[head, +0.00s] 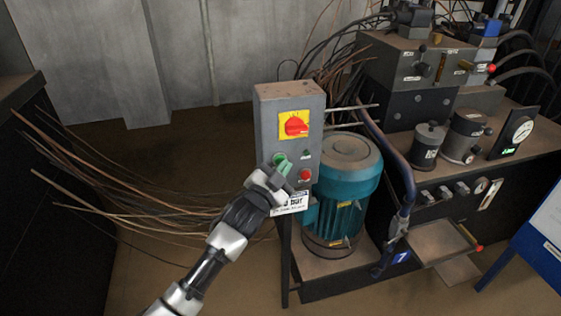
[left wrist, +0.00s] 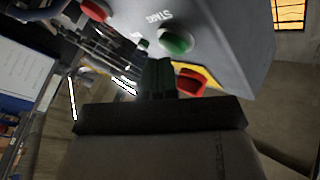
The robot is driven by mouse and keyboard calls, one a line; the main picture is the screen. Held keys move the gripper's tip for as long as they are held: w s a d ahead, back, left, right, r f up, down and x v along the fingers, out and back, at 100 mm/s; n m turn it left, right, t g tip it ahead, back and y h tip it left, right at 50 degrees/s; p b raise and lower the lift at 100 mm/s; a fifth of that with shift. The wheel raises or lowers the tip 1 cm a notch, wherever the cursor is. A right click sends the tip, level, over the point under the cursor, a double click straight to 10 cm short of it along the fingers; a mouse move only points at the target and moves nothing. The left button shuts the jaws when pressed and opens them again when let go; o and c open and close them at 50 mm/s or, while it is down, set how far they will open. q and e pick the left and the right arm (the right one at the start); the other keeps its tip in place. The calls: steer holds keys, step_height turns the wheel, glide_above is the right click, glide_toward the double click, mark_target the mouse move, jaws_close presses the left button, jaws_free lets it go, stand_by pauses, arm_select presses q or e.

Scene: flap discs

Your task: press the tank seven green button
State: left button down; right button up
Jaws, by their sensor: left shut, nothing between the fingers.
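The grey control box (head: 288,112) stands on a post in the middle of the head view. Its green button (head: 279,158) sits on the front face, left of a red button (head: 305,175). My left gripper (head: 285,167) is shut and empty, its tips at the front of the box by the green button and partly covering that area. In the left wrist view, the green button (left wrist: 176,40) in its pale ring shows just beyond and right of the dark fingertips (left wrist: 157,66). I cannot tell whether they touch. My right gripper is not in view.
A red rotary switch (head: 294,125) on a yellow plate is above the buttons. A teal motor (head: 345,190) and a blue bent pipe (head: 392,160) stand close right. Loose wires (head: 120,190) spread at left. A bench with gauges (head: 522,131) is at right.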

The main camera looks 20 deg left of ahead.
arm_select(q)
steer(key=shift+w+a, duration=0.25)
steer(key=shift+w, duration=0.1)
stand_by(0.7)
steer(key=shift+s+d+p, duration=0.4)
steer(key=shift+s+d, duration=0.05)
steer(key=shift+s, duration=0.3)
steer(key=s+d+p, duration=0.1)
steer(key=s, duration=0.1)
steer(key=s+d, duration=0.1)
steer(key=s, duration=0.1)
steer(key=shift+d+p, duration=0.35)
steer(key=shift+d, duration=0.05)
stand_by(0.7)
